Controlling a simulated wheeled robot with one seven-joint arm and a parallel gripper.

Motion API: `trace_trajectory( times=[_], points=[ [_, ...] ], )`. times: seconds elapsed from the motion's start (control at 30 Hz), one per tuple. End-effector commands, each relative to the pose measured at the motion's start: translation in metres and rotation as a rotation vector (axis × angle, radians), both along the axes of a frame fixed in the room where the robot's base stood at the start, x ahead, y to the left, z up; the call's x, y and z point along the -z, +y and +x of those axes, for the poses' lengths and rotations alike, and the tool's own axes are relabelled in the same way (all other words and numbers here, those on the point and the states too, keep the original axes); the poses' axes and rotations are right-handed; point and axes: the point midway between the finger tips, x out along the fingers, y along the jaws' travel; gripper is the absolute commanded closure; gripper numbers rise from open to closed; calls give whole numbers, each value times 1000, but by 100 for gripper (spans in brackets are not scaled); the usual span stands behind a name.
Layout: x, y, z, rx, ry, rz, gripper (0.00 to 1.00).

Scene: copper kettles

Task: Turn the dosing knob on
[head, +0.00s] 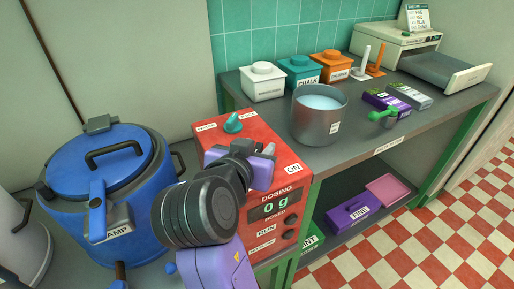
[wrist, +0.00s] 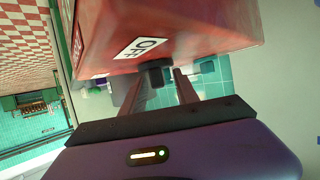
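The red dosing machine (head: 262,205) stands at the left end of the grey bench, its display reading 0 g. An ON label (head: 293,168) shows on its front to the right of my gripper (head: 266,152). In the head view my gripper covers the upper front of the machine and hides the knob there. In the wrist view a dark knob (wrist: 155,74) sticks out of the red face beside an OFF label (wrist: 139,48). My gripper's fingers (wrist: 167,88) are apart, with their tips at the knob. I cannot tell if they touch it.
A blue lidded pot (head: 105,190) stands left of the machine, close to my arm. A grey pail (head: 318,121) of pale liquid stands behind on the right. Lidded tubs (head: 301,76) line the wall. A teal piece (head: 233,123) sits on the machine's top.

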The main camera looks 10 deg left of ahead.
Motion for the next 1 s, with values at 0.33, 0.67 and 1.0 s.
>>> trace_trajectory(
  times=[0.33, 0.67, 1.0],
  points=[
    [0, 0, 0, 0, 0, 0, 100],
    [-2, -1, -1, -30, 1, 1, 100],
    [-5, -4, -1, -238, 3, 0, 100]
  ],
)
